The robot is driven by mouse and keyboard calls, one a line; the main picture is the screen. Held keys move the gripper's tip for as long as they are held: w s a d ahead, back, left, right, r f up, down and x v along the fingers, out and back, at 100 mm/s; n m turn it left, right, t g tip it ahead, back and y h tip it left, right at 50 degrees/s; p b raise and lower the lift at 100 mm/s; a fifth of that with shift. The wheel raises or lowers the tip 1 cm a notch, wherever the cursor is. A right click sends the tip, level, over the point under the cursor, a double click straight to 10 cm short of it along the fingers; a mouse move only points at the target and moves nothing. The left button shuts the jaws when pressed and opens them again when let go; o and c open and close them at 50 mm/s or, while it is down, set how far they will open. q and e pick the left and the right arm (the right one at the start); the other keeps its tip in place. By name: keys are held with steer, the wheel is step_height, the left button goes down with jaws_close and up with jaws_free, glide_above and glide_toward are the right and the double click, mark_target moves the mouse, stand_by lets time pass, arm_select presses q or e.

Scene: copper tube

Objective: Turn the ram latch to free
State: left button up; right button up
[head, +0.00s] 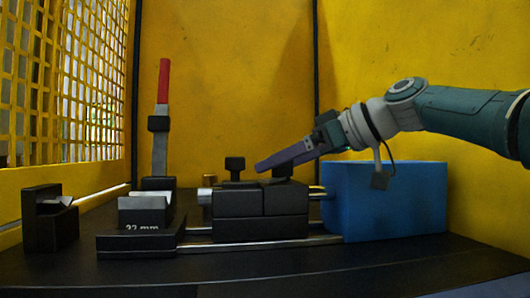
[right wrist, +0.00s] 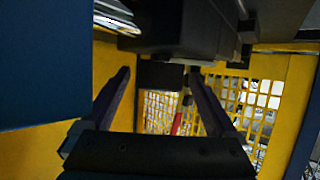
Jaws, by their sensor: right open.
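A black ram block (head: 260,212) sits on rails in the middle of the bench. One black T-shaped knob (head: 234,166) stands upright on its top left. A second black knob (head: 282,171) is on its top right, partly hidden by my right gripper (head: 260,166). I cannot tell for certain which knob is the ram latch. My right gripper reaches in from the right, tilted down over the block's top. In the right wrist view its two purple fingers are open, with a dark knob-like piece (right wrist: 160,74) between them; contact cannot be told. My left gripper is not in view.
A blue box (head: 385,200) stands right of the block. A die marked 22 mm (head: 145,212) and a red-handled lever (head: 163,80) are to the left. A black bracket (head: 50,220) stands far left. Yellow walls and mesh enclose the bench; its front is clear.

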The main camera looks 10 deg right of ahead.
steer(key=v, duration=0.9)
steer(key=shift+s+d, duration=0.2)
